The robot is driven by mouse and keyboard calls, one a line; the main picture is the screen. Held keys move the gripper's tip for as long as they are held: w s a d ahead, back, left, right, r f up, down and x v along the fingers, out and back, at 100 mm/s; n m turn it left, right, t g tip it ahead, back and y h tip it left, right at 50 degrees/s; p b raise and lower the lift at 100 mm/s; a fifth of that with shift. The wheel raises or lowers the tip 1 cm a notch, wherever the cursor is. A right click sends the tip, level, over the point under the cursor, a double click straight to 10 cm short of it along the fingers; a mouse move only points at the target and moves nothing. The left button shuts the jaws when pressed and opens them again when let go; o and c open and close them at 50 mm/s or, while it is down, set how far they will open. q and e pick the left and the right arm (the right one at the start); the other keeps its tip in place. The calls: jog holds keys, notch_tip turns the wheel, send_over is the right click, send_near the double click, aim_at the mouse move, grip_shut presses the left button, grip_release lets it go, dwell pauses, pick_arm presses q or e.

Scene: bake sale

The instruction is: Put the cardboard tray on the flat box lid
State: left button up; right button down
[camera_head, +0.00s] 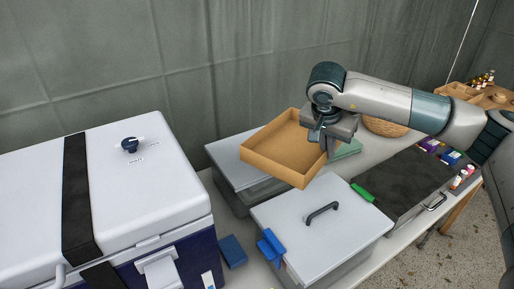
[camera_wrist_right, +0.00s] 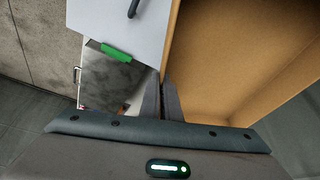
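The cardboard tray (camera_head: 273,165) is an open, shallow brown box, empty inside. My right gripper (camera_head: 328,146) is shut on its right wall. In the right wrist view the fingers (camera_wrist_right: 161,97) pinch the wall of the tray (camera_wrist_right: 235,50) from both sides. The tray is over the flat box lid (camera_head: 226,157), a plain grey lid on the rear box, and hides much of it. I cannot tell whether the tray touches the lid. My left gripper is not in view.
A box with a handled grey lid (camera_head: 290,217) stands in front, with a blue clip on its left edge and a green clip (camera_head: 363,193) at the right. A large white-lidded cooler (camera_head: 180,190) fills the left. A wicker basket (camera_head: 383,127) is behind my arm.

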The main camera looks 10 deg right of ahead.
aim_at(310, 147)
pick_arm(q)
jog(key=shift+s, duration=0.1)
pick_arm(e)
jog(key=shift+s+r, duration=0.1)
jog(key=shift+s, duration=0.05)
